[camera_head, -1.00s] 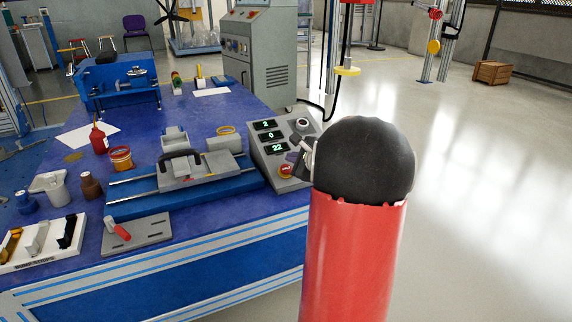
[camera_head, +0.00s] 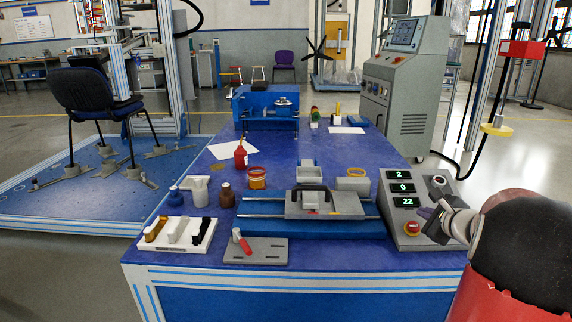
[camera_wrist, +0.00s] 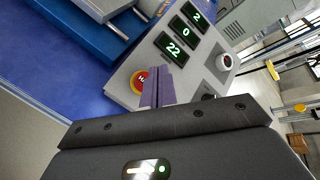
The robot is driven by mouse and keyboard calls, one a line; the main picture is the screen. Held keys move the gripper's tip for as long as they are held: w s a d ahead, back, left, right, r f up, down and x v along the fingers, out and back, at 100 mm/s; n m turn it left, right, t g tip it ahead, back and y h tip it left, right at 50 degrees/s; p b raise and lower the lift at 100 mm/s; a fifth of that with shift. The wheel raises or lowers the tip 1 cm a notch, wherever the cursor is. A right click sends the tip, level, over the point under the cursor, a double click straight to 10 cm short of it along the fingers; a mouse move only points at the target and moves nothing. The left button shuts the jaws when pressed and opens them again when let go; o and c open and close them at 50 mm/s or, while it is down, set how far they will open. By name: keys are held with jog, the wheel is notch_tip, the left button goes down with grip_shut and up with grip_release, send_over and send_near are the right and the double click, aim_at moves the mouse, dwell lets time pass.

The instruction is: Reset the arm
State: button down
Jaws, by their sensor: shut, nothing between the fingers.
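My arm comes in at the lower right of the head view, with a red and black link in front. My gripper (camera_head: 428,213) is over the grey control box (camera_head: 440,190) at the table's right front. In the wrist view my gripper's purple fingers (camera_wrist: 158,88) are together and empty. They overlap the red button (camera_wrist: 139,81) on the box's face; I cannot tell if they touch it. The box's displays (camera_wrist: 178,38) read 2, 0 and 22. A round knob (camera_wrist: 224,62) sits beside them.
The blue table (camera_head: 320,155) carries a sliding fixture (camera_head: 325,203), a white tool tray (camera_head: 195,238), a grey plate with a red-handled lever (camera_head: 258,250), bottles and jars. An office chair (camera_head: 95,95) stands on a platform at left. A grey cabinet (camera_head: 410,85) stands behind at right.

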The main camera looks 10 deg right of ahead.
jog(key=s+a+r+n+g+y+p, duration=0.25)
jog(key=a+n, duration=0.25)
jog(key=a, duration=0.5)
jog(key=s+a+r+n+g+y+p, duration=0.1)
jog(key=s+a+r+n, duration=0.3)
jog(key=a, duration=0.5)
jog(key=s+a+r+n+g+y+p, duration=0.1)
jog(key=s+a+n+g+p, duration=0.1)
jog(key=a+n, duration=0.6)
jog(key=s+a+n+g+h+p, duration=0.1)
jog(key=s+a+n, duration=0.2)
jog(key=s+n, duration=0.2)
jog(key=s+a+n+g+h+p, duration=0.1)
jog(key=s+a+n, duration=0.3)
jog(key=s, duration=0.8)
jog(key=shift+s+r+n+h+p, duration=0.3)
jog(key=shift+n+h+p, duration=0.1)
jog(key=shift+h+p, duration=0.3)
